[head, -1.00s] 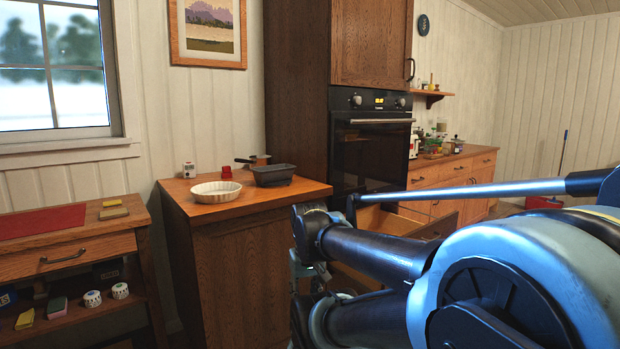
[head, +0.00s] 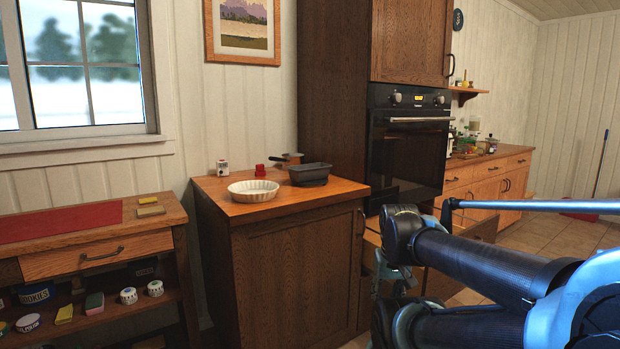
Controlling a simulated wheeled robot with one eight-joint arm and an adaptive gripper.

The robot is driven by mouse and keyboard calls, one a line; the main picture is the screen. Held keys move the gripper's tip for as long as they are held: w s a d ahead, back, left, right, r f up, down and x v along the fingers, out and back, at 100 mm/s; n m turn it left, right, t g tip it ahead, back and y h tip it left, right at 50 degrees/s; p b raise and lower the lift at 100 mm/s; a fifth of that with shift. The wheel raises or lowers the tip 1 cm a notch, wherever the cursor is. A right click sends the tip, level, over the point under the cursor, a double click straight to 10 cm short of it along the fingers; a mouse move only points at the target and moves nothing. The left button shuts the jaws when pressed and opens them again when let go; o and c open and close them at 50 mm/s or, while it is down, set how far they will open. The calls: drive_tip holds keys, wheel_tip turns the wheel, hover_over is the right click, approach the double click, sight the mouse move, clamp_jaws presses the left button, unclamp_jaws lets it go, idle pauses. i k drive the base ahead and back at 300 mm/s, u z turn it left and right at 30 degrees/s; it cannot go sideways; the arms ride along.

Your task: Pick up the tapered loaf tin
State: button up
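The tapered loaf tin (head: 310,175) is dark grey and stands upright on the wooden cabinet top (head: 225,207), towards its back right, near the tall oven cabinet. My arm is folded at the lower right of the head view, well to the right of the tin and apart from it. What looks like part of my gripper (head: 390,275) shows below the dark arm joint, mostly hidden by my own arm links. Its fingertips cannot be made out, and nothing is seen held.
A white fluted dish (head: 253,191) stands left of the tin. A pan (head: 291,158) is behind it, with a red object (head: 260,170) and a small white box (head: 222,168) further left. An open drawer (head: 372,240) is by the oven (head: 408,150). A side table (head: 95,250) stands left.

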sight(305, 172)
drive_tip(key=z, duration=0.05)
drive_tip(key=i, duration=1)
drive_tip(key=u, duration=0.1)
